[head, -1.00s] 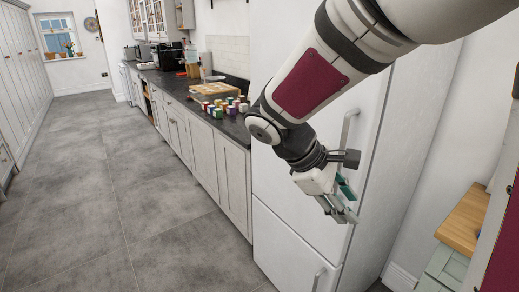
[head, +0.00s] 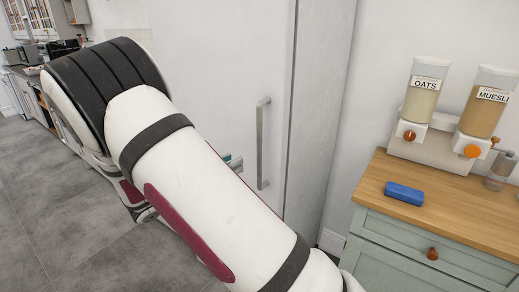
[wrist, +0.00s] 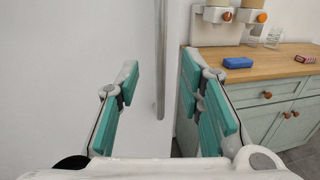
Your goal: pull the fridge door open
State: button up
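The white fridge door (head: 220,70) stands closed in the head view, with a long vertical grey handle (head: 262,143) near its right edge. In the wrist view the handle (wrist: 161,60) is ahead, between the lines of my two fingers. My gripper (wrist: 160,82) is open, with teal pads on both sides and nothing between them. The handle looks to be beyond the fingertips, and I cannot tell the exact gap. In the head view my arm hides most of the gripper; only a bit of a teal finger (head: 232,160) shows left of the handle.
A green cabinet with a wooden top (head: 465,205) stands right of the fridge. On it are a blue block (head: 404,193) and oats (head: 420,95) and muesli (head: 483,105) dispensers. Grey floor (head: 50,200) is open at the left.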

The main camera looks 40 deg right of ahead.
aim_at(259, 149)
jog(key=d, duration=0.4)
jog(key=w+d+p, duration=0.1)
jog(key=d, duration=0.6)
jog(key=shift+w+d, duration=0.3)
grip_shut()
